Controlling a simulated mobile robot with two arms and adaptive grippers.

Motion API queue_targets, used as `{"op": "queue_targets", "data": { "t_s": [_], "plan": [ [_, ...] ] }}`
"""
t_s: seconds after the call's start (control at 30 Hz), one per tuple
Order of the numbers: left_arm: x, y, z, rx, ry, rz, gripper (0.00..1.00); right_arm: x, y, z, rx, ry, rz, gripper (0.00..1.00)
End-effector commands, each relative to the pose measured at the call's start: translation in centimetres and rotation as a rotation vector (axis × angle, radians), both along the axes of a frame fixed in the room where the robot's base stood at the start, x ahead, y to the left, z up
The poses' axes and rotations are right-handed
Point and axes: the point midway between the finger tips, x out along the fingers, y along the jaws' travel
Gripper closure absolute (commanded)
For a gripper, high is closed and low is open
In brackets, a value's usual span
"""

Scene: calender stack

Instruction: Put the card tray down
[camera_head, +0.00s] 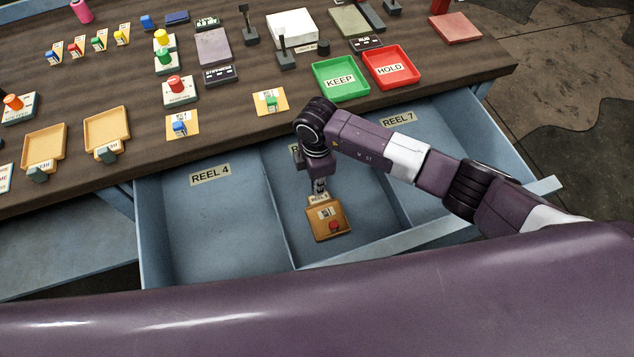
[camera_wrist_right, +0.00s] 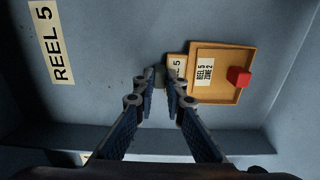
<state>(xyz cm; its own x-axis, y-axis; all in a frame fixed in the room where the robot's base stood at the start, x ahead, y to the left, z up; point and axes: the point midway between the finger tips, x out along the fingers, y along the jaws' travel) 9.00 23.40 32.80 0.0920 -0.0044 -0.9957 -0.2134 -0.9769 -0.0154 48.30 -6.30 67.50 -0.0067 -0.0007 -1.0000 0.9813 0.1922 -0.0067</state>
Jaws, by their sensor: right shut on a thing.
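The card tray (camera_head: 320,238) is a small orange tray. It holds a card (camera_wrist_right: 205,72) reading REEL 5 ZONE 2 and a red block (camera_head: 334,226). My right gripper (camera_head: 320,196) is shut on the grey tab at the tray's label end; this also shows in the right wrist view (camera_wrist_right: 161,86). The tray is over the middle compartment (camera_head: 287,220) of the open drawer, labelled REEL 5 (camera_wrist_right: 50,42). I cannot tell whether its underside touches the compartment floor. My left gripper is not in view.
The REEL 4 compartment (camera_head: 215,230) on the left looks empty. The REEL 7 compartment (camera_head: 430,135) lies to the right, partly behind my right arm. The wooden table (camera_head: 230,130) above holds two empty orange trays, a green KEEP tray (camera_head: 341,97), and a red HOLD tray (camera_head: 410,82).

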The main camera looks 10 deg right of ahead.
Motion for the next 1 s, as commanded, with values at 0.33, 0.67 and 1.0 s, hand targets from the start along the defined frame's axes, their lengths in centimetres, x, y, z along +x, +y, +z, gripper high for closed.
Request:
{"op": "queue_targets", "data": {
  "t_s": [0.33, 0.67, 1.0],
  "plan": [
    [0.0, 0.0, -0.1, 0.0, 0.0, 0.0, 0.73, 0.0, 0.0, -0.1, 0.0, 0.0, 0.0, 0.72],
    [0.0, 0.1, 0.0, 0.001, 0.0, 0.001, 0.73, 0.1, 0.0, 1.6, 0.002, -0.003, 0.0, 0.72],
    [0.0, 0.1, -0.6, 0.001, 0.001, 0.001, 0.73, 0.2, 0.0, 8.7, 0.001, -0.005, 0.0, 0.72]
  ]
}}
